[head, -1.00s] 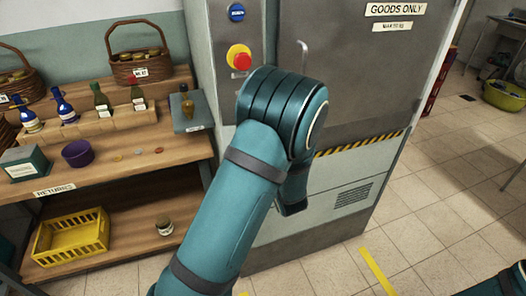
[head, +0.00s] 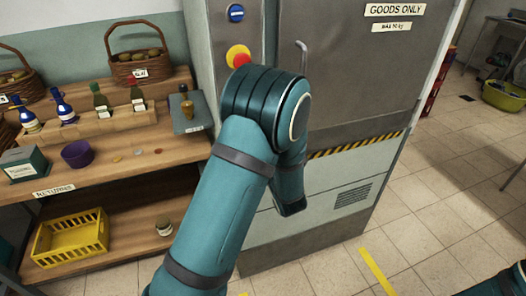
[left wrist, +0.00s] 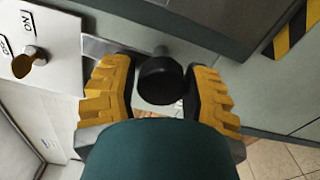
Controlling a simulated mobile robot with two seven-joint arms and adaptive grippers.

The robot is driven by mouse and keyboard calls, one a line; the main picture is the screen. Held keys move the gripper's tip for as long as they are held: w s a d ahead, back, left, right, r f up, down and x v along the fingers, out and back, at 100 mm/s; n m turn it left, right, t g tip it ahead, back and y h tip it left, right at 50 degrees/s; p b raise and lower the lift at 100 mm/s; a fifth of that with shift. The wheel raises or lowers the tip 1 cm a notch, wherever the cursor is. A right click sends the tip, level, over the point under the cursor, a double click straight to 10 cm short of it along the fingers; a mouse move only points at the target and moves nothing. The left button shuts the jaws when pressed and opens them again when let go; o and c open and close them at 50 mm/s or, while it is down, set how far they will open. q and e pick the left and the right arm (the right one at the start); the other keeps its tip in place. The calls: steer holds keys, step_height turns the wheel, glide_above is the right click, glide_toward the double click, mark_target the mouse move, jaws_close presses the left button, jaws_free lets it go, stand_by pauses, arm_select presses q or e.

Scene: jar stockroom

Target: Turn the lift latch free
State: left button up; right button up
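In the left wrist view my left gripper (left wrist: 163,88) has its two yellow-padded fingers spread apart. A dark round knob (left wrist: 160,80), which looks like the latch's grip, lies between them with its shaft running back to a metal plate. I see a gap on the left side of the knob; contact on the right side is unclear. In the head view my left arm hides this gripper and the knob. The grey lift cabinet (head: 345,85) stands behind the arm. My right gripper is not in view.
A plate with ON and OFF marks (left wrist: 62,38) bears a brass toggle (left wrist: 30,62) left of the gripper. A red-and-yellow button (head: 239,56) and a metal handle (head: 303,55) are on the cabinet. A wooden shelf (head: 130,178) with bottles and baskets stands left.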

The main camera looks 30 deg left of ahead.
arm_select(q)
steer(key=shift+o, duration=1.4)
steer(key=shift+s+d, duration=0.1)
steer(key=shift+s+d, duration=0.25)
steer(key=shift+d, duration=0.1)
steer(key=v, duration=1.1)
steer(key=shift+a, duration=0.1)
